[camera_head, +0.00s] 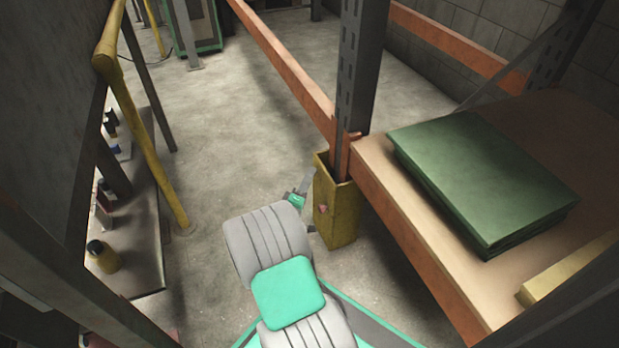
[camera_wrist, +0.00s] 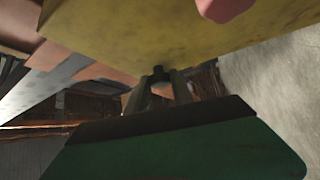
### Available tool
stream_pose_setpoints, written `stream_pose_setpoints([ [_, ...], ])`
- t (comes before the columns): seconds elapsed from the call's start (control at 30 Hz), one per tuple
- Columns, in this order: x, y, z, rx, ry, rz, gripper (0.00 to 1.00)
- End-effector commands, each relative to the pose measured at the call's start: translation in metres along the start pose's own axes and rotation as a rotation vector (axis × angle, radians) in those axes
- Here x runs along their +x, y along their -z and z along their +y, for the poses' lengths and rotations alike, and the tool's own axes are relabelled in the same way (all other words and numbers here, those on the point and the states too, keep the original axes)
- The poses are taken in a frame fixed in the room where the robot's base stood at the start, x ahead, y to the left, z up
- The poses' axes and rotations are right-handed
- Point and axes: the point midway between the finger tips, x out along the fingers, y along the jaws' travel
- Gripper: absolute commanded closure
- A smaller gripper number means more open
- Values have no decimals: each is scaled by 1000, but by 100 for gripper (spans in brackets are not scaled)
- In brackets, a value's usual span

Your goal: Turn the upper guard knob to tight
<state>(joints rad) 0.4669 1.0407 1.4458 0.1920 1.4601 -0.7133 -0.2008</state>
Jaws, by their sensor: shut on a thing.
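The yellow post guard (camera_head: 336,215) wraps the foot of the grey rack upright in the head view. It fills the top of the wrist view (camera_wrist: 150,35). My gripper (camera_head: 309,182) is at the upper left side of the guard. In the wrist view my gripper (camera_wrist: 160,88) has its two fingers on either side of the upper knob (camera_wrist: 161,87), shut on it. Only a small pinkish part and a dark stem show between the fingers. A second, red knob (camera_head: 323,208) sits lower on the guard, free of the gripper; it also shows in the wrist view (camera_wrist: 226,7). The knob's marking is not visible.
A rack shelf (camera_head: 375,180) with a green stack (camera_head: 482,178) stands right of the guard. A yellow rail (camera_head: 150,130) and a low shelf with bottles (camera_head: 140,265) are on the left. The concrete floor (camera_head: 235,120) between is clear.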

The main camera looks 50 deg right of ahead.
Motion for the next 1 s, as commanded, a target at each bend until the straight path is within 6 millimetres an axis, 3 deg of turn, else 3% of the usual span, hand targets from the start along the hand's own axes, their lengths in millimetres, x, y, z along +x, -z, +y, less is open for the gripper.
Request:
stream_pose_setpoints([
  [0.07,1,-4,0,-3,0,-10,100],
  [0.1,1,-4,0,-3,0,-10,69],
  [0.33,-1,0,0,0,1,-1,50],
  [0.63,3,6,2,19,10,-7,50],
  [0.87,42,59,18,139,192,-176,50],
  [1.0,62,58,25,-121,433,-370,50],
])
